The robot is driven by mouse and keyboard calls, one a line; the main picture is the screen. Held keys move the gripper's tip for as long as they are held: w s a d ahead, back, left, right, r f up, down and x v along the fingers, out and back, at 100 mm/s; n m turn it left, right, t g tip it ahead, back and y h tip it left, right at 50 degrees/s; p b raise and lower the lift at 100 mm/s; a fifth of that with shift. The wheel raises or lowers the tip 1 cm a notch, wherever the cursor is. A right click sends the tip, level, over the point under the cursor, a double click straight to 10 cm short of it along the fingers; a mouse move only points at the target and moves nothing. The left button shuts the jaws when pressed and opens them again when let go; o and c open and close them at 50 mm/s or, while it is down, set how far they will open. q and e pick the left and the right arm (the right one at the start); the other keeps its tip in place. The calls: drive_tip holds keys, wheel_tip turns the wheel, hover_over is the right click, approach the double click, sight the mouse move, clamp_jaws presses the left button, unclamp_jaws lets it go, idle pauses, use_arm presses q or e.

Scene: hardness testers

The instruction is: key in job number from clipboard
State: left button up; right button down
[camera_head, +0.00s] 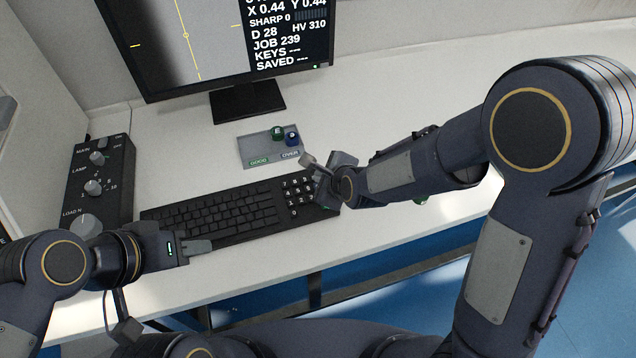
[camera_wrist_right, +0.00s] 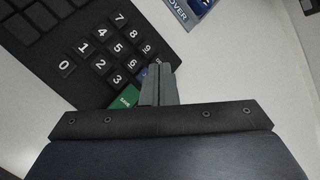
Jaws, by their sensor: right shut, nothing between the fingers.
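The black keyboard (camera_head: 215,215) lies on the bench, its white-numbered keypad (camera_head: 297,195) at its right end. My right gripper (camera_head: 312,172) is over the keypad's right side, fingers shut and empty. In the right wrist view its fingertips (camera_wrist_right: 158,68) overlap the keypad's edge near the 6 and 9; contact cannot be told. A green key (camera_wrist_right: 125,98) lies partly behind the fingers. The monitor (camera_head: 245,45) reads JOB 239, HV 310, with dashes after KEYS and SAVED. My left gripper (camera_head: 205,246) is by the keyboard's lower left edge, apparently empty. No clipboard is recognisable.
A control box with knobs (camera_head: 100,180) stands left of the keyboard. White bench is clear right of the monitor stand (camera_head: 247,103).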

wheel_tip(320, 180, up, 5)
drive_tip(key=p, duration=0.3)
drive_tip(key=shift+f, duration=0.15)
idle(0.5)
drive_tip(key=s+d+r+n+g, duration=0.2)
drive_tip(key=s+d+r+n, duration=0.9)
drive_tip(key=s+d+n, duration=0.8)
drive_tip(key=s+d, duration=0.1)
drive_tip(key=s, duration=0.3)
drive_tip(key=shift+h, duration=0.4)
drive_tip(key=shift+f, duration=0.1)
